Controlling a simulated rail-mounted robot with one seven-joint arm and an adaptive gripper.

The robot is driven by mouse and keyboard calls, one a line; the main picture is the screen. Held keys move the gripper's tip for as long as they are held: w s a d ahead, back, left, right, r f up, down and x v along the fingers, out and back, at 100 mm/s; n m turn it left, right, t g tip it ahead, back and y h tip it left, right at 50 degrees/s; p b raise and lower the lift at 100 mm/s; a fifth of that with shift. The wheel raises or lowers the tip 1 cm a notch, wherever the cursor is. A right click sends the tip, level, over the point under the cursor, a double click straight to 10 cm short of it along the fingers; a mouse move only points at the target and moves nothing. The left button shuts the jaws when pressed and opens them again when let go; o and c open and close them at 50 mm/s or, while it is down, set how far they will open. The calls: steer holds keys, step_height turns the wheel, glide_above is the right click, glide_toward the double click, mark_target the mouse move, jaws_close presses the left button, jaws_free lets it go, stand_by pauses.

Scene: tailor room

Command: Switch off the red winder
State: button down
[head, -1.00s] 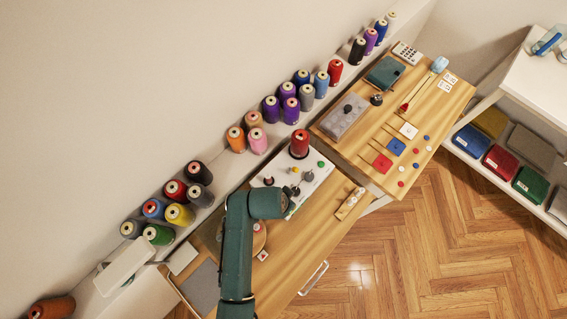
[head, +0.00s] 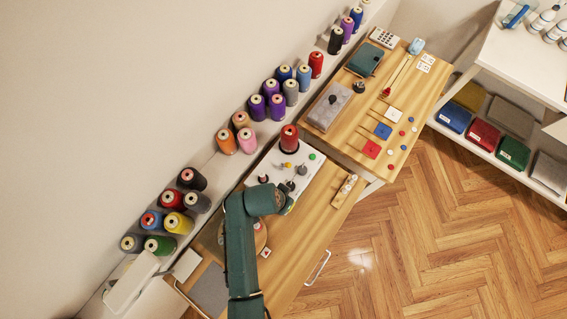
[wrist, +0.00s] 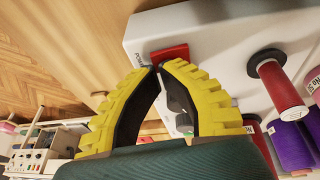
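A white winder unit (head: 318,172) lies on the wooden bench, with a red thread cone (head: 289,141) at its back and several small coloured knobs or bobbins on top. In the wrist view its white body (wrist: 225,40) fills the upper right, with a red spindle (wrist: 280,88) standing from it. A red switch (wrist: 170,54) sits at its edge beside partly hidden "POWER" lettering. My gripper (wrist: 157,67) has yellow-ridged fingers with tips together, right at the red switch; I cannot tell whether they touch it. Nothing shows between the tips. In the head view my arm hides the gripper.
Thread cones (head: 178,222) line the wall ledge behind the bench. A second wooden table (head: 350,125) at the upper right holds a grey box (head: 329,106) and small coloured squares. A white shelf (head: 490,75) stands at the right. The floor in front is clear.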

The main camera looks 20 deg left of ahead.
steer(key=shift+r+p, duration=0.4)
steer(key=shift+p, duration=0.1)
steer(key=r+p, duration=0.2)
steer(key=r, duration=0.1)
steer(key=r+p, duration=0.1)
steer(key=shift+a+r+p, duration=0.3)
steer(key=shift+a+p, duration=0.05)
steer(key=a+v, duration=0.1)
steer(key=v, duration=0.7)
steer(key=shift+r, duration=0.2)
